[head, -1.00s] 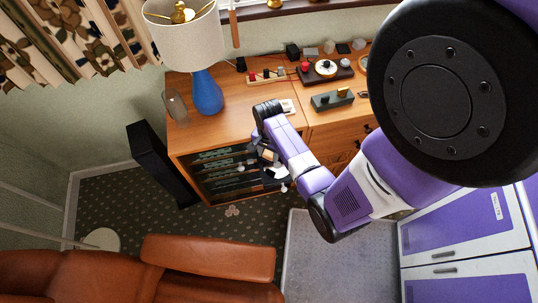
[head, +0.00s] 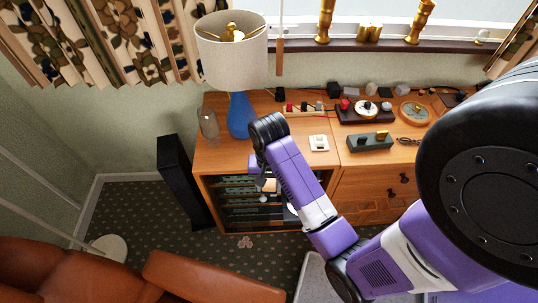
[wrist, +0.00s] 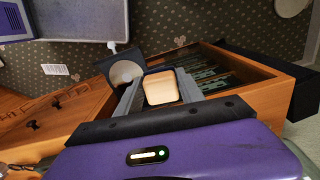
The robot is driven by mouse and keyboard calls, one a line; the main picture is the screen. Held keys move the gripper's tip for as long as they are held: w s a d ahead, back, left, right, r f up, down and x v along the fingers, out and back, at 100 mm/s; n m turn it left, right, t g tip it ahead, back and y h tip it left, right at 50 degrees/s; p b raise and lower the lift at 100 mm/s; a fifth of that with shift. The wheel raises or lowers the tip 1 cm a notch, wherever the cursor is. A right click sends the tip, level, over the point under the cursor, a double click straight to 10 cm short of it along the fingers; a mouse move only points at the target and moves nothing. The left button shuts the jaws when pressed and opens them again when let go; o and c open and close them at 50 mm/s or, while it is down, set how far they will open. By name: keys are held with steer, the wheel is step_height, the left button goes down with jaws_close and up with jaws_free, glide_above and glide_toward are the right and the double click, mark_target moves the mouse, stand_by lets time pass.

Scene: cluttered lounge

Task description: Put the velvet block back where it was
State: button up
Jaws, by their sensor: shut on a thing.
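My gripper (wrist: 158,92) is shut on a block (wrist: 162,87) with a pale tan square face and a thin dark edge. I take it for the velvet block; its covering is mostly hidden between the fingers. In the head view my gripper (head: 266,186) hangs in front of the open left bay of the wooden sideboard (head: 222,158), below its top edge.
On the sideboard top stand a blue lamp (head: 240,115), a glass vase (head: 209,124), a white switch plate (head: 319,143), a grey-green box (head: 370,142) and a black cube (head: 333,90). A black speaker (head: 182,180) stands left. Leather seating (head: 205,280) is in front.

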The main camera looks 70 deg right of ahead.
steer(key=shift+s+a+r+n, duration=0.3)
steer(key=shift+r, duration=0.25)
steer(key=shift+s, duration=0.15)
steer(key=w+d, duration=0.2)
steer(key=d, duration=0.3)
steer(key=w+d+p, duration=0.1)
steer(key=w+d, duration=0.1)
steer(key=d, duration=0.4)
steer(key=w+d+p, duration=0.1)
steer(key=w+d, duration=0.1)
steer(key=d, duration=0.3)
steer(key=shift+w+d, duration=0.2)
steer(key=shift+w, duration=0.1)
steer(key=shift+f+p, duration=0.45)
steer(key=shift+f, duration=1.35)
steer(key=shift+f, duration=0.1)
steer(key=o, duration=1.2)
